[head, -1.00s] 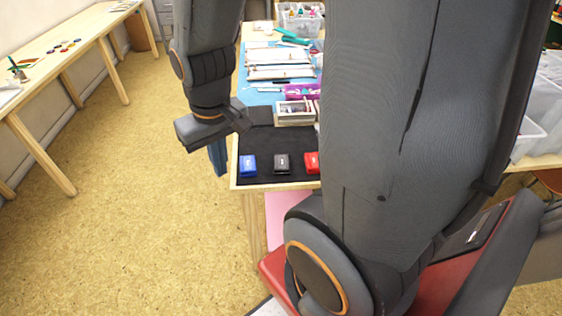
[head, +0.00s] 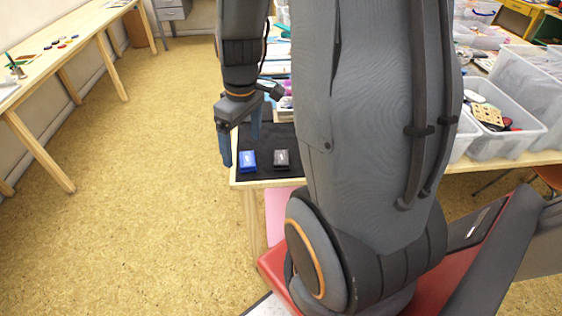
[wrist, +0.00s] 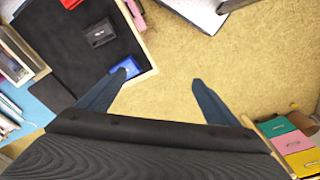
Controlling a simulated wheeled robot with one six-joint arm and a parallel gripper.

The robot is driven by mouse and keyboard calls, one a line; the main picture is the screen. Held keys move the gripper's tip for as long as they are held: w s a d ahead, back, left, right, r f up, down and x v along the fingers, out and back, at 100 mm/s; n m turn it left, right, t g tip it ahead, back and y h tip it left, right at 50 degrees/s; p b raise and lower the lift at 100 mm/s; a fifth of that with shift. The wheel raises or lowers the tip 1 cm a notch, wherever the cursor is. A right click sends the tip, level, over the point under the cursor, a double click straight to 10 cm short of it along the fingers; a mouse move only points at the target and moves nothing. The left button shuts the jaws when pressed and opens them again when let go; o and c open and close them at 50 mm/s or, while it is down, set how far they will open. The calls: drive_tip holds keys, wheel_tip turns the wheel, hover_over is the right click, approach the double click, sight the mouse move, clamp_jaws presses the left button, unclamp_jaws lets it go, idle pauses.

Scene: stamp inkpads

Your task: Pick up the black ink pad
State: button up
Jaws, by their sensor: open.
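The black ink pad (head: 281,157) sits on a dark mat (head: 262,177) at the near end of the table, right of the blue ink pad (head: 247,161). In the wrist view the black ink pad (wrist: 99,33) lies at upper left, and the blue ink pad (wrist: 125,67) is close to my left finger. My gripper (head: 241,152) is open and empty, pointing down by the table's left edge. In the wrist view my gripper (wrist: 160,84) has its fingers spread, with mostly floor between them. The red ink pad (wrist: 71,3) is cut off at the wrist view's top edge.
Clear plastic bins (head: 497,132) stand on the table to the right. A drawer unit with coloured fronts (wrist: 290,145) shows at lower right in the wrist view. Open floor (head: 140,200) lies left of the table. My arm hides much of the table.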

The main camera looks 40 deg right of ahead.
sight(281, 157)
drive_tip(key=d+f+n, duration=0.2)
drive_tip(key=d, duration=0.3)
drive_tip(key=w+d+f+n, duration=0.1)
drive_tip(key=d+f+n, duration=0.1)
drive_tip(key=d, duration=0.3)
drive_tip(key=d+f+n+y, duration=0.1)
drive_tip(key=d+f+n, duration=0.1)
drive_tip(key=d+f, duration=0.2)
drive_tip(key=shift+w+d+b, duration=0.15)
drive_tip(key=shift+w+d, duration=0.05)
drive_tip(key=shift+d, duration=0.35)
drive_tip(key=shift+w+d+b, duration=0.15)
drive_tip(key=shift+w+d, duration=0.05)
drive_tip(key=shift+d, duration=0.35)
wheel_tip(281, 157, down, 2)
drive_tip(key=shift+w+a+f, duration=0.1)
drive_tip(key=shift+a, duration=0.05)
drive_tip(key=shift+w+f+p, duration=0.15)
drive_tip(key=shift+f+p, duration=0.25)
drive_tip(key=shift+f, duration=0.5)
drive_tip(key=shift+w+f+p, duration=0.2)
drive_tip(key=shift+f+p, duration=0.25)
drive_tip(key=shift+f, duration=0.5)
drive_tip(key=shift+w+f+p, duration=0.15)
drive_tip(key=shift+f+p, duration=0.25)
drive_tip(key=shift+f, duration=0.5)
drive_tip(key=shift+c, duration=0.2)
drive_tip(key=c, duration=1.1)
